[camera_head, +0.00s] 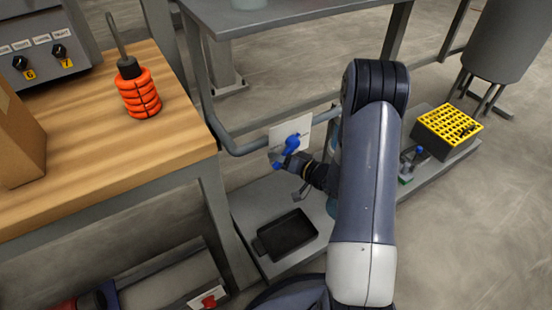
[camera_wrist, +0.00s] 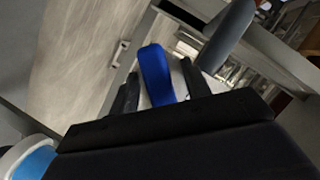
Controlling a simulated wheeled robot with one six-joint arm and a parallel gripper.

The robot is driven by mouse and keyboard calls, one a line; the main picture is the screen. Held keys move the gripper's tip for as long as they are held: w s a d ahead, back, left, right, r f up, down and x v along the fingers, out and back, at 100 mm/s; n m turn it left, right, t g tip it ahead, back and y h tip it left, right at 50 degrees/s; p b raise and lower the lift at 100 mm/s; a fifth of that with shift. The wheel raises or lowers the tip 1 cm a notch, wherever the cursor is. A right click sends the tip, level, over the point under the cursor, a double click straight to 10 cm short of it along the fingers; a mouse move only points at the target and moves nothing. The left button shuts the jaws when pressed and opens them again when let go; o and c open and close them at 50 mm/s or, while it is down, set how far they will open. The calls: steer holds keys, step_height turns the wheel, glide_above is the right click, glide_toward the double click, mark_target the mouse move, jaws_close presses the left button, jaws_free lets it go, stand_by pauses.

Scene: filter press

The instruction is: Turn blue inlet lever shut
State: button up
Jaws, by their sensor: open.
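The blue inlet lever (camera_head: 291,144) shows in the head view in front of a white plate, on the grey pipe beside the wooden bench. In the wrist view the blue lever (camera_wrist: 156,74) stands between my two dark fingers. My gripper (camera_head: 282,160) is at the lever in the head view, its fingers partly hidden there. In the wrist view my gripper (camera_wrist: 160,92) is open, with one finger on each side of the lever. I cannot tell whether either finger touches it.
A grey pipe (camera_head: 241,151) runs behind the lever. A black tray (camera_head: 287,235) lies on the low shelf below. A yellow-topped box (camera_head: 447,130) stands at right.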

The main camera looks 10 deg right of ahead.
steer(key=shift+x, duration=0.95)
jaws_close()
